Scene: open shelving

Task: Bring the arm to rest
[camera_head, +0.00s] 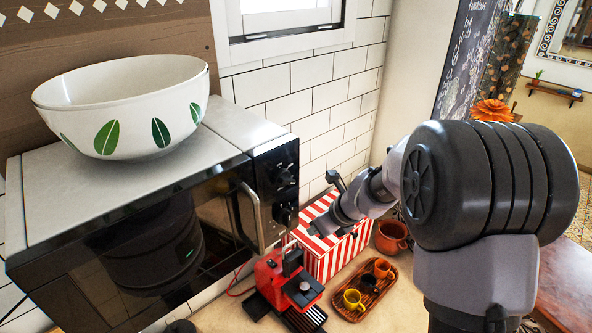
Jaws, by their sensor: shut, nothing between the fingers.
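My gripper (317,227) is small in the middle of the view, at the far end of my grey arm. It points to the lower left, in front of a red-and-white striped box (331,249) and partly covering it. It appears shut, with nothing seen between its fingers. My large black-and-grey arm joint (490,185) fills the right side and hides what lies behind it.
A microwave (127,207) bears a white leaf-patterned bowl (130,108) at left. On the counter are a red coffee machine (292,285), a tray (384,287) with cups, and a terracotta pot (391,237). A tiled wall (310,85) stands behind. Some counter right of the tray is bare.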

